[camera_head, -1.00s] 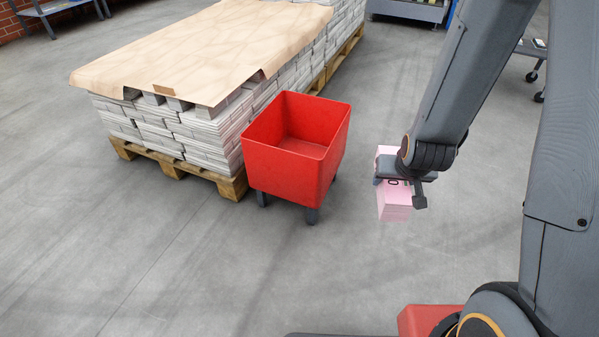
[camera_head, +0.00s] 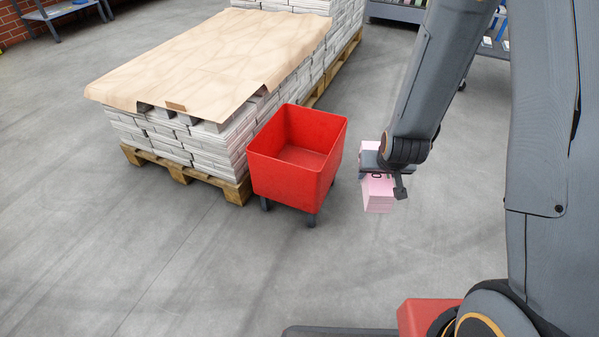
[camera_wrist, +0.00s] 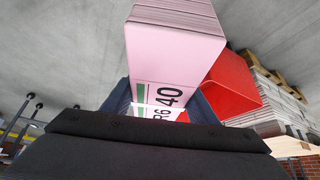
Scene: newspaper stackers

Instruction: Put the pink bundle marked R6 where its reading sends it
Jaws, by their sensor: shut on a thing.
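The pink bundle (camera_head: 378,197) hangs in my gripper (camera_head: 384,168), above the floor and to the right of the red bin. In the wrist view the bundle (camera_wrist: 175,50) shows a pink face with a green stripe, a large "40" and "R6" partly hidden by the gripper. My gripper (camera_wrist: 165,100) is shut on it. The red bin (camera_head: 285,178) is open-topped, stands on short dark legs and looks empty inside. It also shows in the wrist view (camera_wrist: 232,88), behind the bundle. A gap of floor separates bundle and bin.
A wooden pallet (camera_head: 180,172) of stacked newspapers (camera_head: 215,145) under brown paper (camera_head: 200,65) stands left of the bin, close to it. Grey shelving or carts (camera_head: 400,12) stand at the back. The floor in front is clear.

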